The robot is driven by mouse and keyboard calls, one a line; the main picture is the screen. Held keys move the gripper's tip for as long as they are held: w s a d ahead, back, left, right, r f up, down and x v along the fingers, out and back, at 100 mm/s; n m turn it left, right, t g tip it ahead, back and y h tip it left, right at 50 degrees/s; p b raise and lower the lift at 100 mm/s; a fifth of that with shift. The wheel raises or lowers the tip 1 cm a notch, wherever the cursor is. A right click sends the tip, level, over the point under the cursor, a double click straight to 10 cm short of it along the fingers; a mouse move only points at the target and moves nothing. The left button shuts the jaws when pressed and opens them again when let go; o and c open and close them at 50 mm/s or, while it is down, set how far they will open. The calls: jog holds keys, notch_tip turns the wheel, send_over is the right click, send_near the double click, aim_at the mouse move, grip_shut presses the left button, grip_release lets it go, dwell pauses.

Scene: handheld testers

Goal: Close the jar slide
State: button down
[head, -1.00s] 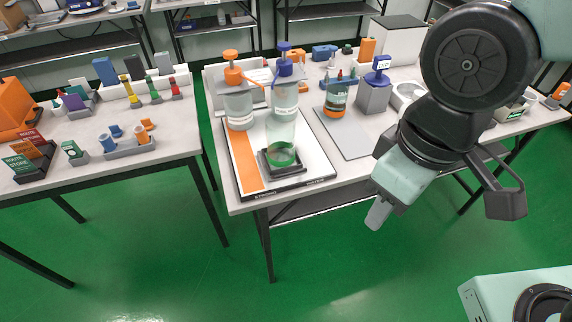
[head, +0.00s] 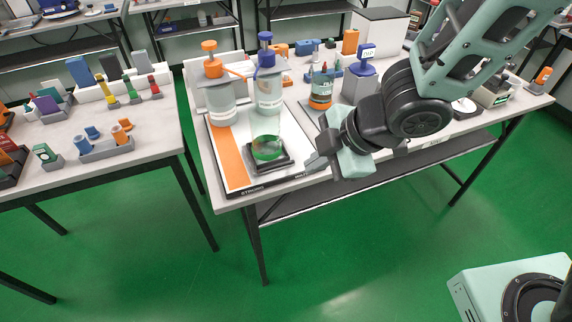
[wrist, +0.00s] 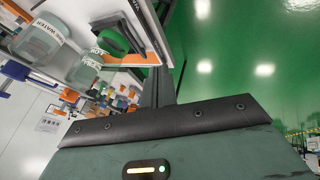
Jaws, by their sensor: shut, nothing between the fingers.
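I cannot pick out with certainty which part is the jar slide. A clear, low vessel with green in it (head: 267,148) sits on a black stand (head: 270,165) at the front of a white mat; the green also shows in the wrist view (wrist: 112,42). Behind it stand a clear bottle with a blue pump (head: 269,95) and one with an orange pump (head: 222,108). My gripper (head: 313,163) is shut and empty, just right of the black stand and apart from it, near the table's front edge. In the wrist view its dark fingers (wrist: 160,85) point toward the table edge.
The white mat (head: 290,188) has an orange strip (head: 230,160) at left. A beaker with orange liquid (head: 321,95) and a grey block with a blue top (head: 360,80) stand behind my gripper. Another table (head: 95,180) is at left. Green floor is open in front.

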jog(key=w+a+f, duration=0.4)
jog(key=w+f, duration=0.2)
jog(key=f, duration=0.1)
jog(key=shift+w+a+f+b, duration=0.15)
jog(key=shift+a+f+b, duration=0.2)
jog(key=shift+a+b, duration=0.1)
